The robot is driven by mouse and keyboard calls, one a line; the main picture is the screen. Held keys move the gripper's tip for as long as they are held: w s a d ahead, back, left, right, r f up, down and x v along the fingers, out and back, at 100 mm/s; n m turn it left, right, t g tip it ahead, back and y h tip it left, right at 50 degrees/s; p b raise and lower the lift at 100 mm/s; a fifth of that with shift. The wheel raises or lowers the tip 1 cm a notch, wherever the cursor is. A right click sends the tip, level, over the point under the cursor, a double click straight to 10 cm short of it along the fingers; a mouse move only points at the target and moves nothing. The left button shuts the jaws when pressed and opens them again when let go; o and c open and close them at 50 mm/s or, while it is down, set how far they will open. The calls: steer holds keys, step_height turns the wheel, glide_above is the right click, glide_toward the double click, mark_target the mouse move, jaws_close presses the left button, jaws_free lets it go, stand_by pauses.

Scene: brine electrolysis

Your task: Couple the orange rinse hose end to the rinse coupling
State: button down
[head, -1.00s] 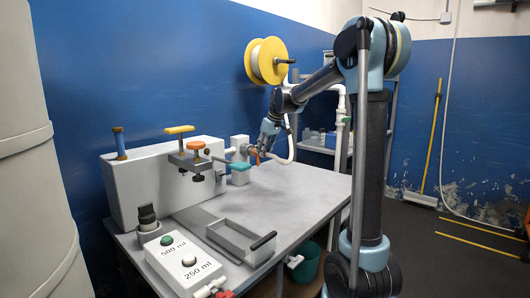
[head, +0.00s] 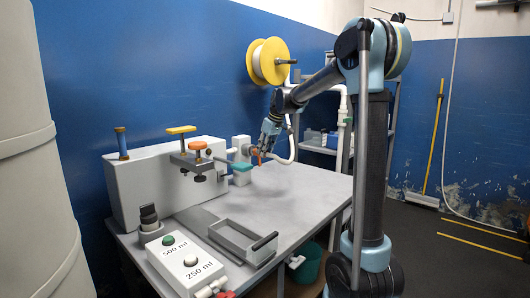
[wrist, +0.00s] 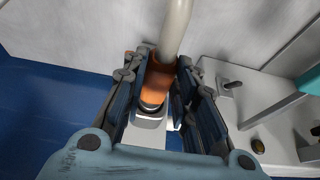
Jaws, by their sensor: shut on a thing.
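My gripper (head: 261,152) is over the far part of the grey bench, shut on the orange hose end (wrist: 158,82). In the wrist view the orange end lies between the two fingers of my gripper (wrist: 160,75), with its pale hose (wrist: 176,25) running out toward the top. In the head view the orange end (head: 257,158) shows small below the fingers. A grey block with a fitting (head: 240,145), which may bear the rinse coupling, stands just left of the gripper. The orange end looks apart from it, but the exact gap is hard to tell.
A white cabinet (head: 150,185) with knobs and a clamp stands left. A metal tray (head: 232,227) and a button box (head: 185,262) are at the front. The bench's right side is clear.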

steer(key=shift+w+a, duration=0.3)
steer(key=shift+a, duration=0.1)
stand_by(0.6)
steer(key=c, duration=1.2)
jaws_free()
steer(key=v, duration=1.2)
steer(key=s+d+f+m, duration=0.2)
steer(key=s+d+f, duration=0.1)
steer(key=s+d, duration=0.25)
steer(key=s+d+f+m+h, duration=0.1)
steer(key=s+d+f, duration=0.3)
steer(key=s, duration=0.3)
steer(key=s+d+f+m, duration=0.2)
steer(key=s+d+f, duration=0.1)
steer(key=s+d, duration=0.3)
steer(key=s+d+f+m+h, duration=0.1)
steer(key=s+d+f, duration=0.3)
steer(key=s+f, duration=0.6)
steer(key=s+d+f+m+h, duration=0.1)
steer(key=s+d+f+m, duration=0.3)
steer(key=s+f, duration=0.6)
steer(key=shift+s+d+f+g, duration=0.2)
steer(key=shift+s+d+g, duration=0.15)
steer(key=shift+s, duration=0.7)
